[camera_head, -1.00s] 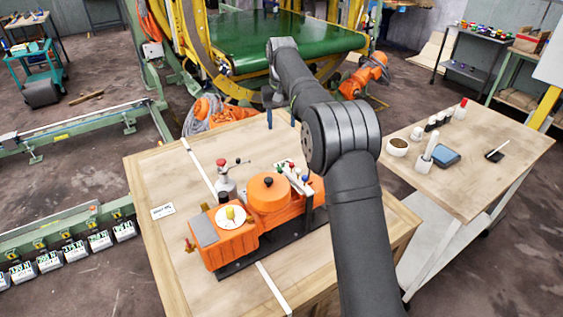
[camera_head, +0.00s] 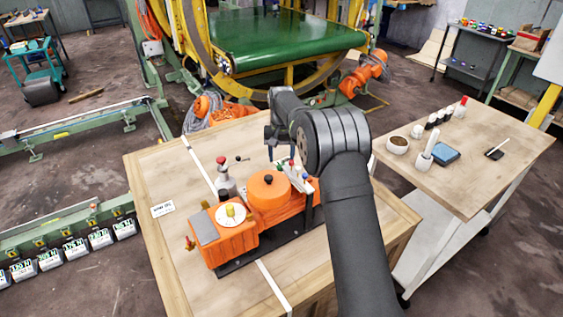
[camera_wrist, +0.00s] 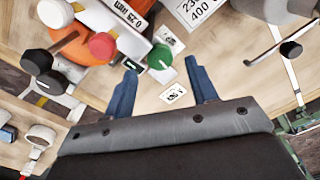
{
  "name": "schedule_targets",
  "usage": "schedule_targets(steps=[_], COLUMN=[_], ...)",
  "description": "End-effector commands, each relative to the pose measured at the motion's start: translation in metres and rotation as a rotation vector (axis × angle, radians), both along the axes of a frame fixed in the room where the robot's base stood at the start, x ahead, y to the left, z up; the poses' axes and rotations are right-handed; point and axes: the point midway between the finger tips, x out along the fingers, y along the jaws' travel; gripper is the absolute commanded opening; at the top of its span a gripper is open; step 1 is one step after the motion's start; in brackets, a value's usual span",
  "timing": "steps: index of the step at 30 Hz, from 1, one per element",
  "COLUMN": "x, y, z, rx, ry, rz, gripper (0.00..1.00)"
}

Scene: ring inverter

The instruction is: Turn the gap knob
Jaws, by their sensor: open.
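The orange machine (camera_head: 231,243) stands on the wooden table. It carries a yellow knob (camera_head: 230,211) on a white dial, and a black knob (camera_head: 268,179) on its round orange cover. A pale panel (camera_head: 297,177) at its back right carries small coloured knobs. I cannot tell which one is the gap knob. My gripper (camera_head: 280,154) is open above the back of this panel. In the wrist view, a green knob (camera_wrist: 160,57) appears between the fingertips (camera_wrist: 161,66), apparently untouched. A red knob (camera_wrist: 101,46) and black knobs (camera_wrist: 52,82) lie left of the fingers.
A lever with a dark ball end (camera_wrist: 291,49) stands to the right in the wrist view. A side table (camera_head: 470,170) at right holds a bowl (camera_head: 397,145), bottles and a blue box. The front of the wooden table is clear.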

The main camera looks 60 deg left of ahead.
Motion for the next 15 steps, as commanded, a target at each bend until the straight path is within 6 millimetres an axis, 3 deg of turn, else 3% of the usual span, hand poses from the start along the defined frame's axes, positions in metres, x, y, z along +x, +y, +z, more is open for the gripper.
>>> schedule_targets(steps=[6,15], x=[0.000,0.000], y=[0.000,0.000], z=[-0.026,-0.031], rx=[-0.001,0.001], ry=[0.001,-0.001], rz=[0.000,0.000], gripper=[0.53,0.53])
